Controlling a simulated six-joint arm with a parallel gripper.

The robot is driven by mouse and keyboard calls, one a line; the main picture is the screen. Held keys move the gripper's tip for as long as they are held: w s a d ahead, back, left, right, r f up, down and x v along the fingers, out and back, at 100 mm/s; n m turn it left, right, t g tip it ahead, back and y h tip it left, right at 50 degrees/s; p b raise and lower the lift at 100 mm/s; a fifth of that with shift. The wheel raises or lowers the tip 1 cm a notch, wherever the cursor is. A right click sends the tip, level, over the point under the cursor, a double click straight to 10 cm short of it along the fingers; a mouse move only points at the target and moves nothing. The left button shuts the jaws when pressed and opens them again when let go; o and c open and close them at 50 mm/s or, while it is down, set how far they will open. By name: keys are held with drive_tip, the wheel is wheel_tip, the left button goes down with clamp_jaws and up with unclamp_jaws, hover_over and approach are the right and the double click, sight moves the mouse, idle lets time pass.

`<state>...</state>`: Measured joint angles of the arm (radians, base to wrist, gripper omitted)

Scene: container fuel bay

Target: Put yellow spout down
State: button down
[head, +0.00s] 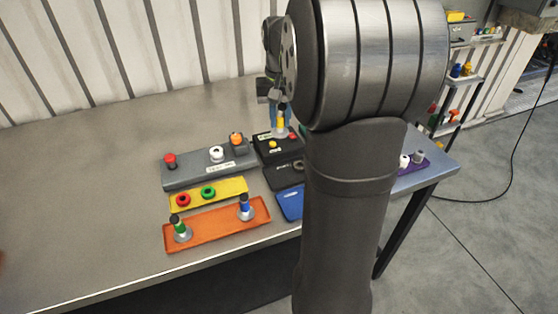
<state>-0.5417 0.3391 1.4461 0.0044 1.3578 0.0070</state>
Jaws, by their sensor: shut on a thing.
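My gripper (281,112) is shut on the yellow spout (281,123), near the back of the workbench. The spout is upright, with a yellow band and a pale flared base. It is at the back part of a black tray (265,154); I cannot tell whether its base touches the tray or hangs just above it. A green-banded spout (180,230) and a blue-banded spout (245,207) stand on an orange tray (212,228) at the front. My arm hides part of the bench to the right.
A yellow cap and a red cap (292,136) are on the black tray. A grey stand (190,176) holds red, white and orange caps. A yellow tray (228,190) carries red and green rings. A blue tray (289,205) lies in front. The bench's left side (80,200) is clear.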

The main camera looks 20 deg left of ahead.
drive_tip(key=s+d+f, duration=0.2)
drive_tip(key=d+f, duration=0.1)
drive_tip(key=d, duration=0.9)
hover_over(279, 177)
wheel_tip(279, 177, down, 8)
drive_tip(key=shift+r, duration=0.2)
drive_tip(key=shift+f, duration=2)
drive_tip(key=shift+f, duration=0.1)
drive_tip(key=c, duration=1.6)
unclamp_jaws()
drive_tip(key=shift+c, duration=0.2)
drive_tip(key=o, duration=0.4)
